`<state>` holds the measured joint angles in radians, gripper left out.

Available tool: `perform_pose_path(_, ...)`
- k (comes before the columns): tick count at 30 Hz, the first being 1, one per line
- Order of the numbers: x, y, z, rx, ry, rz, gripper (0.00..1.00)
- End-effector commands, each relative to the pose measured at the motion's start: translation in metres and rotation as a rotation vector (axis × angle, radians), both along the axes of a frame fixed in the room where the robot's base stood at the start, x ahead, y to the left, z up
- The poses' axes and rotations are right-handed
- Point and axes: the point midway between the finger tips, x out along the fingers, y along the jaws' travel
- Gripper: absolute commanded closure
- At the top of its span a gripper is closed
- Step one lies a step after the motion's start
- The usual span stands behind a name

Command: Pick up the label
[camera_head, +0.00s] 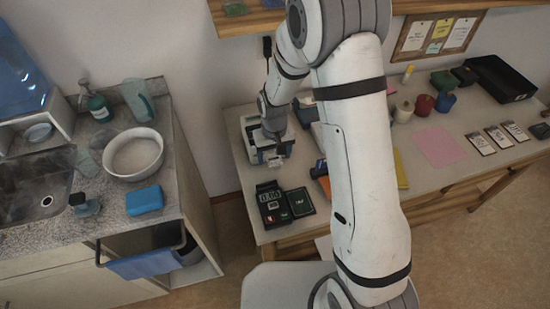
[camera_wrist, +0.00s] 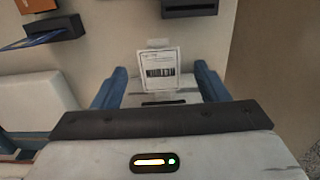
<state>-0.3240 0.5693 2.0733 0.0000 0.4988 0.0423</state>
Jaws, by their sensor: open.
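The label (camera_wrist: 161,58) is a small white rectangle with a black barcode and fine print. In the wrist view it shows between the two blue fingers of my gripper (camera_wrist: 162,72), with a gap on each side. My gripper is open and no finger touches the label there. A pale surface with a dark slot shows just below the label. In the head view my gripper is down at a white, blue-grey device (camera_head: 252,132) at the left end of the bench; I cannot make out the label clearly there.
A pink sheet (camera_head: 438,146), several cards and a black tray (camera_head: 498,78) are on the bench to the right. A sink counter with a white bowl (camera_head: 133,172) stands at left.

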Motion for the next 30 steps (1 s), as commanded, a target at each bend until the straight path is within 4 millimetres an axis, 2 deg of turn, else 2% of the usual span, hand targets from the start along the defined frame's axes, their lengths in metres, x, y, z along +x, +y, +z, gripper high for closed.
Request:
perform_pose_path(20,0.0002,-0.0007,-0.0042,0.000,0.000,-0.001,0.33)
perform_pose_path(30,0.0003,-0.0009,-0.0043,0.000,0.000,-0.002,0.60)
